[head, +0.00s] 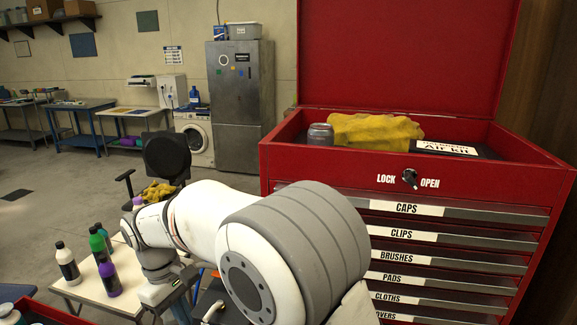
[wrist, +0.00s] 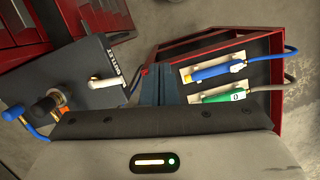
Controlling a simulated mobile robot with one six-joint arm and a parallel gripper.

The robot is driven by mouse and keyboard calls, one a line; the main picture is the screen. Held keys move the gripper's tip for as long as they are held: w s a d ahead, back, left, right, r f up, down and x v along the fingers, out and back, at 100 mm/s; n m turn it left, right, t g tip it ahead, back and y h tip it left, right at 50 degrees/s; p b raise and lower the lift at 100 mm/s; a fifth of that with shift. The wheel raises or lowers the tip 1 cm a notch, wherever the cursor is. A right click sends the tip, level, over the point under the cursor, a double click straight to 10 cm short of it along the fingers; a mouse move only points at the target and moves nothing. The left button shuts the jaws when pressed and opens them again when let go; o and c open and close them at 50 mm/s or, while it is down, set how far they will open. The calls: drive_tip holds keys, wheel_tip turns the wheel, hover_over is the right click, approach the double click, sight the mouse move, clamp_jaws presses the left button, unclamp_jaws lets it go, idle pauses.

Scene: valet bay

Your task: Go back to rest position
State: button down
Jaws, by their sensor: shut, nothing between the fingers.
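My gripper (wrist: 156,70) shows in the wrist view as a narrow pair of dark blue-grey fingers, shut with nothing between them. It points at a gap between a dark outlet panel (wrist: 88,72) on the left and a red-edged box (wrist: 218,45) on the right. I cannot tell whether the fingertips touch anything. In the head view my white and grey arm fills the lower middle, in front of a red tool cabinet (head: 340,165); the gripper itself does not show clearly there.
The cabinet's lid (head: 400,50) is up; a jar (head: 320,136), yellow cloth or gloves (head: 375,131) lie inside. The panel has a white lever (wrist: 108,86). Blue (wrist: 218,72) and green (wrist: 222,96) connectors sit in the box. Several bottles (head: 67,263) stand left of my arm.

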drive_tip(key=d+r+m+t+y+b, duration=0.1)
drive_tip(key=d+r+m, duration=0.15)
drive_tip(key=d, duration=0.85)
drive_tip(key=d+r+m+t+y+b, duration=0.15)
drive_tip(key=d+m, duration=0.25)
drive_tip(key=d, duration=0.7)
drive_tip(key=s+d+f+m+t+b, duration=0.1)
drive_tip(key=s+d+m, duration=0.2)
drive_tip(key=s+d, duration=0.2)
drive_tip(key=s+d+f+m+t+b, duration=0.1)
drive_tip(key=s+d+f+m, duration=0.1)
drive_tip(key=s+d, duration=0.3)
drive_tip(key=d+m, duration=0.1)
drive_tip(key=d, duration=0.3)
drive_tip(key=shift+s+f, duration=0.3)
drive_tip(key=shift+s, duration=0.1)
